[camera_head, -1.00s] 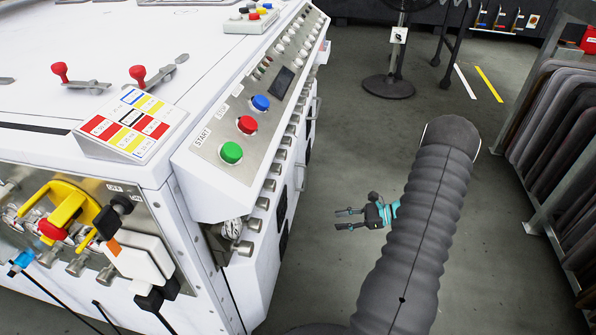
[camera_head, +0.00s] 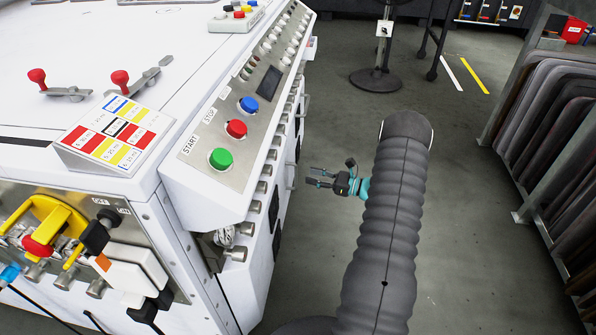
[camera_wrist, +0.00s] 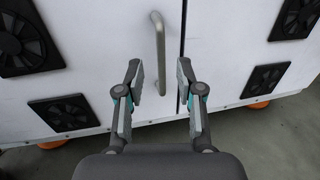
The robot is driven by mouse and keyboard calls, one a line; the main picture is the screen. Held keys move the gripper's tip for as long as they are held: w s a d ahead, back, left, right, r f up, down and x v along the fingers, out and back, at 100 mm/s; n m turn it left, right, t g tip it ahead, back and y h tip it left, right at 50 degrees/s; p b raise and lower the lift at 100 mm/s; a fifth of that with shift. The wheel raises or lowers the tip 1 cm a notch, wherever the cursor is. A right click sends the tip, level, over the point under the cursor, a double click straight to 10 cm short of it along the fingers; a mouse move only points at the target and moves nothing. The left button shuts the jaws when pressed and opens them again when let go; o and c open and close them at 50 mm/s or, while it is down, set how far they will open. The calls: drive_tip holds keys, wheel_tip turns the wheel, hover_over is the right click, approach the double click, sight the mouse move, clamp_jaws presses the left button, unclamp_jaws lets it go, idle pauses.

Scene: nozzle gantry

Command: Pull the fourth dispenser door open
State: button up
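My gripper (camera_head: 322,178) is open and empty beside the white machine's side in the head view. In the wrist view my gripper (camera_wrist: 160,80) faces a white door panel (camera_wrist: 110,70). A vertical metal bar handle (camera_wrist: 158,50) on this door stands between and just beyond the two fingertips, not gripped. A seam runs to the right of the handle, with another white panel (camera_wrist: 230,60) beyond it. In the head view the machine's doors (camera_head: 268,245) are seen at a steep angle. I cannot tell which door is the fourth.
The white machine (camera_head: 190,40) with its button panel (camera_head: 235,130) fills the left. Black vents (camera_wrist: 65,112) sit on the door panels. A fan stand (camera_head: 376,78) is at the back. A rack of dark panels (camera_head: 545,120) stands at the right. The floor between is clear.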

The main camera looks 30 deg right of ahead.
hover_over(296, 188)
drive_tip(key=shift+w+d, duration=0.1)
drive_tip(key=shift+w, duration=0.1)
drive_tip(key=shift+c, duration=0.3)
clamp_jaws()
